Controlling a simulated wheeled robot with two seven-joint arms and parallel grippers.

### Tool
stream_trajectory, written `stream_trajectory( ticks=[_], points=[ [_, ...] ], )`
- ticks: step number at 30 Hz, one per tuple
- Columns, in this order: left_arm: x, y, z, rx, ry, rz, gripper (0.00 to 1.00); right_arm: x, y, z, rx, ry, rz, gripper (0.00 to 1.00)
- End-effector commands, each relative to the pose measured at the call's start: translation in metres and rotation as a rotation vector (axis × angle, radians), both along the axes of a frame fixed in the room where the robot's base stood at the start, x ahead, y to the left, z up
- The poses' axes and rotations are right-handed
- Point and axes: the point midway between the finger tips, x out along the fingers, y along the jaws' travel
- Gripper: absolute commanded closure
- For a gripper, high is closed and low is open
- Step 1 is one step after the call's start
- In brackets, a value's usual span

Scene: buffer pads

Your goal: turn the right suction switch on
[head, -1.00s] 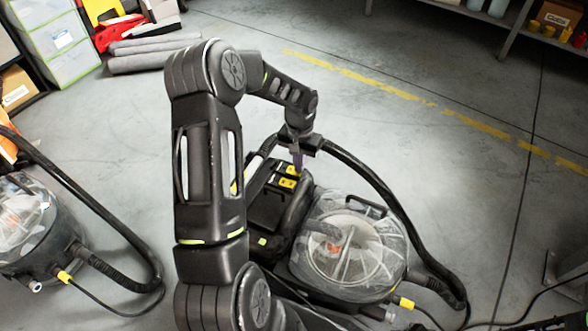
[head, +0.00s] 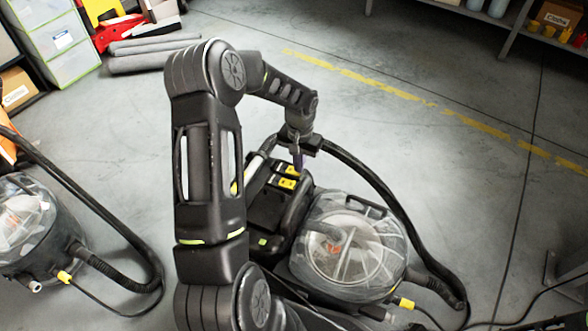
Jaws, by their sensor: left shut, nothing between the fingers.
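A black vacuum machine (head: 350,250) with a clear round lid stands on the floor right of my left arm. Two yellow switches sit on its black top panel: a farther one (head: 292,170) and a nearer one (head: 287,184). My right gripper is not in view.
A black hose (head: 385,200) arcs over the machine's right side. A second vacuum machine (head: 30,225) with a hose stands at the left. Clear storage boxes (head: 55,45) stand at the far left, and shelving (head: 505,25) is at the top right. The floor behind is open.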

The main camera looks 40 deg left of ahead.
Motion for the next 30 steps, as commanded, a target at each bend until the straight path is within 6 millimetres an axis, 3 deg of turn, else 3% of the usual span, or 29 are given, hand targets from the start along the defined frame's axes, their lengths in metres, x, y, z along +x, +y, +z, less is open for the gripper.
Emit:
stream_trajectory(
  ticks=[30],
  points=[
    [0.0,0.0,-0.009,0.0,0.0,0.0,1.0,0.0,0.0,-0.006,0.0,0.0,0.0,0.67]
  ],
)
